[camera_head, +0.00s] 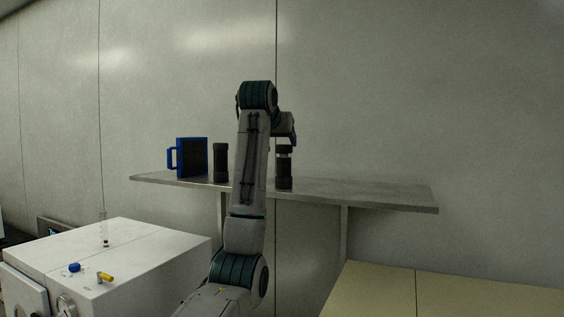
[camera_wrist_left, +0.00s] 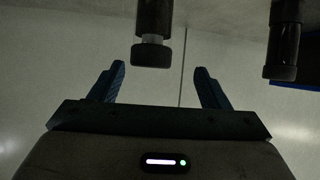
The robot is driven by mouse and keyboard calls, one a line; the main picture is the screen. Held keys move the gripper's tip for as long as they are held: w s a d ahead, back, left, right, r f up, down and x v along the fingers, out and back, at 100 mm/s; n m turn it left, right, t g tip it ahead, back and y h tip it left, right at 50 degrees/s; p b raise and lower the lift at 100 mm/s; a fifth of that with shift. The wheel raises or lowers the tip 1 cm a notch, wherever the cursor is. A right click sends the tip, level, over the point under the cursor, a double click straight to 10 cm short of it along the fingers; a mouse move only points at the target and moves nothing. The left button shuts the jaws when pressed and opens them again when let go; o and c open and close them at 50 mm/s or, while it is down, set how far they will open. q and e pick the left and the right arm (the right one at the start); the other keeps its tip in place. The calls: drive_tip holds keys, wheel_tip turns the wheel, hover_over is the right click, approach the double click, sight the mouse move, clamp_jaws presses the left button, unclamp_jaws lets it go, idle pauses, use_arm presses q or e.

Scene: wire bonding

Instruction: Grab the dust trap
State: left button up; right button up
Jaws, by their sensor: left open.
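The dust trap is most likely the upright dark cylinder with a paler middle band (camera_head: 284,168) on the wall shelf; no label is readable. My left gripper (camera_head: 293,136) is mostly hidden behind its wrist, just above and beside this cylinder. In the left wrist view, which looks upside down, my left gripper (camera_wrist_left: 161,84) has its two blue fingers spread wide and empty. The dark cylinder (camera_wrist_left: 152,50) shows beyond them, its end lined up with the gap between the fingers. I cannot tell its exact distance. My right gripper is not in view.
A second dark cylinder (camera_head: 220,163) and a blue-framed panel with a handle (camera_head: 190,157) stand farther left on the shelf (camera_head: 375,195). The shelf's right part is clear. A white cabinet (camera_head: 130,250) with small items stands lower left, a yellowish surface (camera_head: 450,290) lower right.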

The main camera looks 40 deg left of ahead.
use_arm(q)
drive_tip(key=w+p, duration=0.1)
drive_tip(key=w+a+f+p, duration=0.1)
drive_tip(key=w, duration=0.1)
drive_tip(key=w+f+p, duration=0.1)
drive_tip(key=w+p, duration=0.1)
drive_tip(key=shift+a+f, duration=0.1)
drive_tip(key=shift+a, duration=0.05)
drive_tip(key=shift+w+a+f, duration=0.1)
drive_tip(key=shift+a+f, duration=0.1)
drive_tip(key=shift+a, duration=0.05)
drive_tip(key=shift+a+f, duration=0.15)
drive_tip(key=shift+a, duration=0.05)
drive_tip(key=shift+w+d, duration=0.15)
drive_tip(key=shift+d, duration=0.1)
drive_tip(key=shift+c, duration=1.3)
drive_tip(key=c, duration=0.9)
drive_tip(key=shift+o, duration=0.2)
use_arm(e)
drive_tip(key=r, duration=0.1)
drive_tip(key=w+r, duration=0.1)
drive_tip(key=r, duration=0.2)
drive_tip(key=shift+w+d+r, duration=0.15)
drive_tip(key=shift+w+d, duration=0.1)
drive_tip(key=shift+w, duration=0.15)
